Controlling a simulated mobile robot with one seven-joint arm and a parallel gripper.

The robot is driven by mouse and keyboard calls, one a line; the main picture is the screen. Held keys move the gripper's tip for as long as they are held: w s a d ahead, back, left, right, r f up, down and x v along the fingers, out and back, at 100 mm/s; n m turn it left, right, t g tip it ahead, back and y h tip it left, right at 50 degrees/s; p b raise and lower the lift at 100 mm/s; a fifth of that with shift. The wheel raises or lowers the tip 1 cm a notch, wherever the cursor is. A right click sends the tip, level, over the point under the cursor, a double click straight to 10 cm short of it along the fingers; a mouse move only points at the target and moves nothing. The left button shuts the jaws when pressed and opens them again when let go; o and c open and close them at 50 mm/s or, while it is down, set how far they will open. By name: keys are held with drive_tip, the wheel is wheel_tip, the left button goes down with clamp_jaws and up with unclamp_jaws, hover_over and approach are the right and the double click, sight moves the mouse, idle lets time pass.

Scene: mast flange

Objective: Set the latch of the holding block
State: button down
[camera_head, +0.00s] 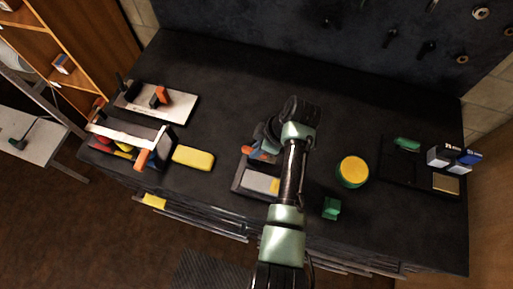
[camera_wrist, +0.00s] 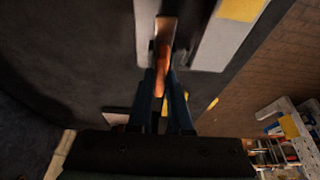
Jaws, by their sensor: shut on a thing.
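The holding block (camera_head: 258,183) is a grey block on the dark workbench, just left of my arm, with a yellow patch at its right end. In the wrist view its pale grey body (camera_wrist: 208,45) and yellow patch (camera_wrist: 243,8) show at the top. An orange latch lever (camera_wrist: 162,62) stands in a slot on a pale plate there. My gripper (camera_wrist: 163,88) is shut on this lever, a finger on each side. In the head view my gripper (camera_head: 258,150) is at the block's far side, partly hidden by my wrist. The lever's base is hard to make out.
A toolbox (camera_head: 120,133) with an orange-ended bar, a yellow block (camera_head: 193,158) and a pale plate (camera_head: 180,106) with an orange lever stand left. A yellow-topped green cylinder (camera_head: 352,171), a green block (camera_head: 331,208) and small boxes (camera_head: 447,158) are right. The bench's back middle is clear.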

idle(0.4)
drive_tip(key=c, duration=0.8)
unclamp_jaws()
drive_tip(key=shift+c, duration=0.2)
drive_tip(key=v, duration=1.3)
drive_tip(key=shift+b, duration=0.35)
